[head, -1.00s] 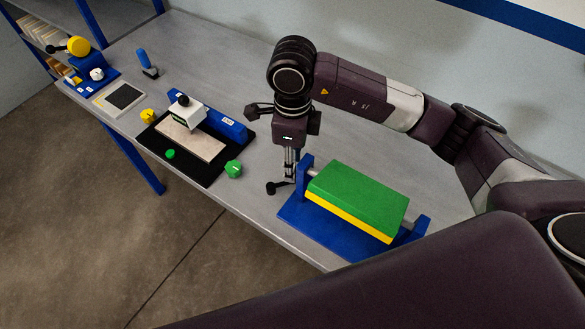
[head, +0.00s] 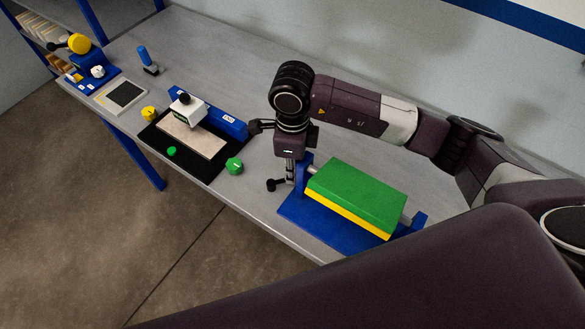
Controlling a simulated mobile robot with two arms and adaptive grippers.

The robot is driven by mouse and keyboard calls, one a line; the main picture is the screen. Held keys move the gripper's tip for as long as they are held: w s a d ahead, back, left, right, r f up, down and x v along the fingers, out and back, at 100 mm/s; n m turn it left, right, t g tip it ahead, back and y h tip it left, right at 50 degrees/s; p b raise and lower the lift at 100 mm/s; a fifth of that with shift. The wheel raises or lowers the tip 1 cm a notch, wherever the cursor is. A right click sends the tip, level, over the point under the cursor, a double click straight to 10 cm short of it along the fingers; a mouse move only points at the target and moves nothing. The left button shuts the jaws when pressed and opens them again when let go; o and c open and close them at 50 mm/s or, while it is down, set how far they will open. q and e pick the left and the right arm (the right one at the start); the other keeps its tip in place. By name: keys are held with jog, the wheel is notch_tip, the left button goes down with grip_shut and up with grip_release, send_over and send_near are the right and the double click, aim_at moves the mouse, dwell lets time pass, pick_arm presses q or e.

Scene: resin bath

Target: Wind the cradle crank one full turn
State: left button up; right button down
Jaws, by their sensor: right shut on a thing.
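The cradle is a blue base (head: 318,229) with two uprights, holding a green and yellow block (head: 356,192) on a shaft near the table's front edge. Its crank (head: 272,185) shows as a dark knob and short arm at the cradle's left end. My right gripper (head: 291,178) points down beside the left upright, shut on the crank. Its fingertips and the exact grip are partly hidden by the crank and small in the picture. My left gripper is not in view.
Left of the cradle, a black mat (head: 208,171) holds a pale board (head: 192,138), a white-topped tool (head: 188,109) and green knobs. A yellow knob (head: 149,113), blue handle (head: 146,57) and blue-yellow device (head: 85,55) stand farther left. The table behind the cradle is clear.

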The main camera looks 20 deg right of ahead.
jog(key=shift+s+f+m+b, duration=0.1)
jog(key=shift+s+m+b, duration=0.35)
jog(key=shift+m+b, duration=0.45)
jog(key=shift+s+a+m+b, duration=0.2)
jog(key=shift+s+m, duration=0.1)
jog(key=shift+m, duration=0.35)
jog(key=shift+s+a+m+b, duration=0.15)
jog(key=shift+s+m, duration=0.1)
jog(key=shift+m, duration=0.4)
jog(key=shift+d, duration=0.15)
jog(key=c, duration=1.8)
grip_release()
jog(key=shift+c, duration=0.2)
jog(key=shift+r, duration=0.35)
notch_tip(320, 180, up, 12)
jog(key=shift+f, duration=0.2)
